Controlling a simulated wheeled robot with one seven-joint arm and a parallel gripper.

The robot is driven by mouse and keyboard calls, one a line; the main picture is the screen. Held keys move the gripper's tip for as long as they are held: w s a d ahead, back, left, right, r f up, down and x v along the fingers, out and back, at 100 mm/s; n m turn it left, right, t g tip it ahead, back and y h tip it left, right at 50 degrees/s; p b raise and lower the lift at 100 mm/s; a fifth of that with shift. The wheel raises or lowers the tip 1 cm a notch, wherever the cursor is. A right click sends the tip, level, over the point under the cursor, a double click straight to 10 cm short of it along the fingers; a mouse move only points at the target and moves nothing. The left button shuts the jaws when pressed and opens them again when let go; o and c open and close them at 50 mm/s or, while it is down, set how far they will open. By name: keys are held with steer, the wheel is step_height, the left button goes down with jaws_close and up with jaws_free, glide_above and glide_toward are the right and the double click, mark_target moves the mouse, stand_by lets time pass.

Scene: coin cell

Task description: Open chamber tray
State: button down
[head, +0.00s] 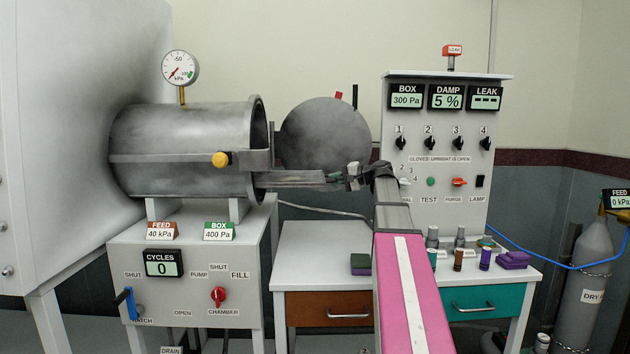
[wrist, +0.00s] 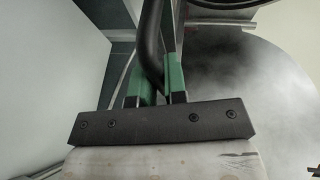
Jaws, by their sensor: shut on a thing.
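The metal chamber (head: 185,150) is a grey cylinder lying on its side, with its open end to the right. The chamber tray (head: 292,178) is a flat grey slab sticking out of that opening. My gripper (head: 345,177) is at the tray's outer end in the head view, small and partly hidden by my wrist. In the wrist view my gripper (wrist: 156,85) has its green fingers closed around a dark curved handle (wrist: 151,45). The part of the tray inside the chamber is hidden.
The round chamber door (head: 325,133) stands open behind the tray. A control panel (head: 440,160) rises at the back right. Below it, a drawer table (head: 310,265) carries several vials and purple blocks. A pump cabinet (head: 190,275) stands under the chamber.

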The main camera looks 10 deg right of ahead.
steer(key=shift+s+d, duration=0.15)
steer(key=shift+d, duration=0.65)
steer(key=shift+s+d, duration=0.15)
steer(key=shift+d, duration=0.6)
steer(key=c, duration=1.2)
jaws_free()
steer(key=v, duration=1)
steer(key=shift+s+d, duration=0.25)
steer(key=shift+d, duration=0.05)
